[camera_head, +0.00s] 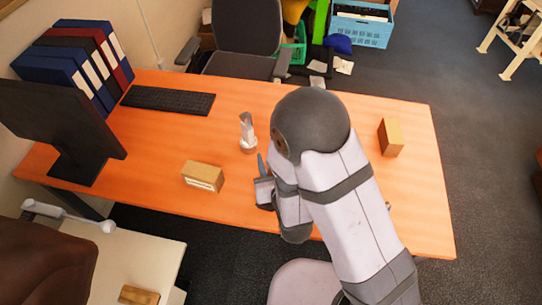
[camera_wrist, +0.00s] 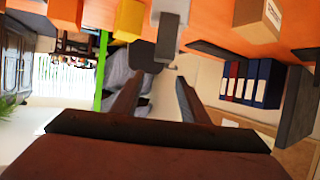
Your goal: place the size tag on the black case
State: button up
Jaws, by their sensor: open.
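I cannot make out the size tag or a black case for certain in either view. My gripper (camera_head: 262,180) is above the orange desk, right of a small cardboard box (camera_head: 203,176) with a white label. In the wrist view my gripper (camera_wrist: 155,92) has its two dark fingers apart with nothing between them. A small upright grey-white item (camera_head: 247,132) stands on the desk just beyond the gripper; I cannot tell what it is. My arm hides part of the desk's right half.
The orange desk (camera_head: 330,215) holds a keyboard (camera_head: 168,100), a monitor (camera_head: 60,125) and several binders (camera_head: 90,65) at left, and another cardboard box (camera_head: 390,137) at right. An office chair (camera_head: 248,30) stands behind it. The desk between keyboard and labelled box is clear.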

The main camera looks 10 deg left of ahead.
jog(key=shift+r+p, duration=1.35)
jog(key=shift+r, duration=0.45)
jog(key=shift+w+d+f, duration=0.1)
jog(key=shift+w+d, duration=0.15)
jog(key=shift+d, duration=0.1)
jog(key=s+d+m+g+h, duration=0.25)
jog(key=d+g, duration=0.35)
jog(key=d, duration=0.5)
jog(key=s+d+r+m+g+h, duration=0.1)
jog(key=s+d+r+g, duration=0.1)
jog(key=s+d, duration=0.4)
jog(key=s+d+r+m+g+h, duration=0.1)
jog(key=s+d+r+g, duration=0.1)
jog(key=s+d+g, duration=0.2)
jog(key=s+d, duration=0.2)
jog(key=s, duration=0.1)
jog(key=shift+r+g, duration=0.3)
jog(key=shift+r, duration=0.1)
jog(key=shift+h, duration=0.25)
